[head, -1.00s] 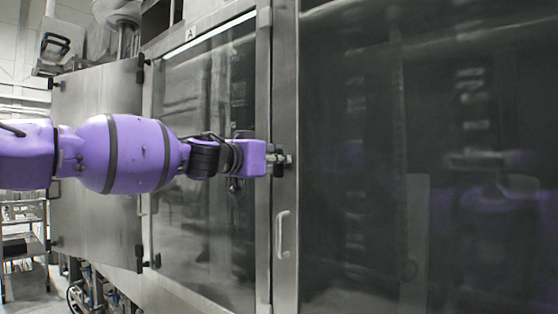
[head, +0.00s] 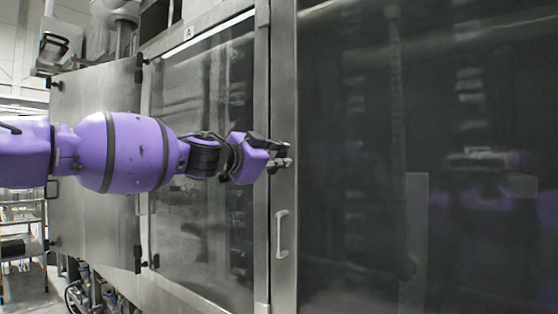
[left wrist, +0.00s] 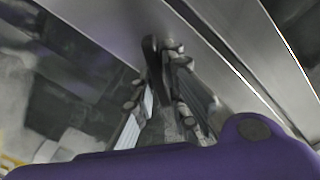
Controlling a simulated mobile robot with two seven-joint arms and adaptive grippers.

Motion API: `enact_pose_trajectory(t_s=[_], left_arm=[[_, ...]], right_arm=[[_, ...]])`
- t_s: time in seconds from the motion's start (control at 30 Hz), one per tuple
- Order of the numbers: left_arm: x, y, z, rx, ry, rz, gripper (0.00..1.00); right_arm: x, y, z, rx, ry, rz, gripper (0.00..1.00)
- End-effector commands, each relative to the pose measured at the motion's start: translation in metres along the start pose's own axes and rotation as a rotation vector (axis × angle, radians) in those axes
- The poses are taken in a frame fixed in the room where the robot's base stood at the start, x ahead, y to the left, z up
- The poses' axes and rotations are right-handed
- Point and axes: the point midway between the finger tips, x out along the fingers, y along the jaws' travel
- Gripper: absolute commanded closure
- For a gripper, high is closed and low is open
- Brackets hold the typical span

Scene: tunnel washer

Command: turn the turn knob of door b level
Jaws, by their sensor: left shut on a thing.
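My left gripper (head: 281,155) reaches in from the left to the metal post between two glass doors. In the left wrist view its two fingers (left wrist: 165,100) are shut on a dark, elongated turn knob (left wrist: 152,60). The fingers hide most of the knob in the head view, so I cannot tell its exact angle there. The large dark glass door (head: 430,100), which I take for door b, is right of the post and looks closed. My right gripper is not in view.
A door marked A (head: 205,80) is left of the post. A metal handle (head: 282,234) sits below my gripper. A metal panel (head: 97,160) stands out behind my left arm. A shelf cart (head: 22,225) is at the far left.

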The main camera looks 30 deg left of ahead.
Motion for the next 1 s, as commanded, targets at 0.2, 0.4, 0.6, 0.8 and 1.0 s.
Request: enact_pose_trajectory(t_s=[0.2, 0.4, 0.6, 0.8, 1.0], left_arm=[[0.000, 0.000, 0.000, 0.206, 0.000, -0.006, 1.00], [0.000, 0.002, 0.000, 0.397, -0.001, -0.006, 1.00], [0.000, 0.003, 0.000, 0.579, -0.001, -0.007, 1.00], [0.000, 0.004, 0.000, 0.728, 0.000, -0.007, 1.00], [0.000, 0.005, 0.001, 0.834, 0.000, -0.008, 1.00]], right_arm=[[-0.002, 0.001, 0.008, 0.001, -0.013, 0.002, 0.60], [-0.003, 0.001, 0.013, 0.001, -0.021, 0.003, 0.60], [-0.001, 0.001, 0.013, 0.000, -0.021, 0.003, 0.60], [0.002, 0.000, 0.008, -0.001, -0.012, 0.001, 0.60], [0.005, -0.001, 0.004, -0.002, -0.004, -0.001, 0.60]])
